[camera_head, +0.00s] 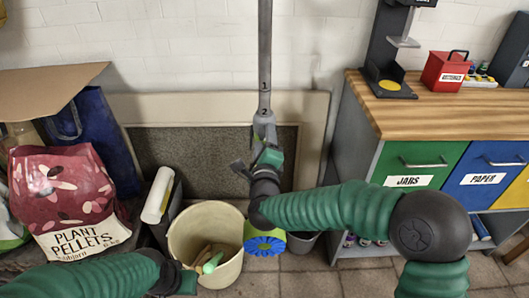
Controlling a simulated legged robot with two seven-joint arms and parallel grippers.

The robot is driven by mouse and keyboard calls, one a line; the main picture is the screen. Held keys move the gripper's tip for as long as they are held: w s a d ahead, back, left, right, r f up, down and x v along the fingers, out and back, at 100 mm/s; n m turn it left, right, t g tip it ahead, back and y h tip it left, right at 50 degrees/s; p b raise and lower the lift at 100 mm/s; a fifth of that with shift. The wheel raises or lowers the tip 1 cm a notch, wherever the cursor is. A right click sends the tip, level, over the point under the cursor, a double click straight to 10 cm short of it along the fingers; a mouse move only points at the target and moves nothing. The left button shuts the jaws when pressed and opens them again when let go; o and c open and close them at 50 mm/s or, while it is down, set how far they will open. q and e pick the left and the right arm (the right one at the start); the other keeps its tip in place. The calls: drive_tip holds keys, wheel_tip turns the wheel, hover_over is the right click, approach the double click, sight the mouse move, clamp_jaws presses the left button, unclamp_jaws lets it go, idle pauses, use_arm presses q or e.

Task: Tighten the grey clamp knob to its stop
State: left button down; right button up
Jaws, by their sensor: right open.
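A grey upright pole (264,45) comes down from the top centre, with a collar marked 1 and 2 (264,100) and a wider grey clamp part (264,122) below it. My right gripper (256,158) is at the lower end of this clamp part, open, with its fingers pointing up the pole. I cannot tell whether it touches the clamp. The grey knob itself is not clearly seen; the gripper and wrist cover that area. My left arm's end (180,279) is low at the left, beside the bucket, and its finger opening does not show.
A cream bucket (205,225) with tools stands below. A blue and green round piece (264,244) is beside it, under my right wrist. A plant pellets bag (65,195) and a blue bag (95,140) are left. A wooden-topped bench (440,115) stands right.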

drive_tip(key=s+p, duration=0.2)
drive_tip(key=s, duration=1.4)
drive_tip(key=shift+s, duration=0.15)
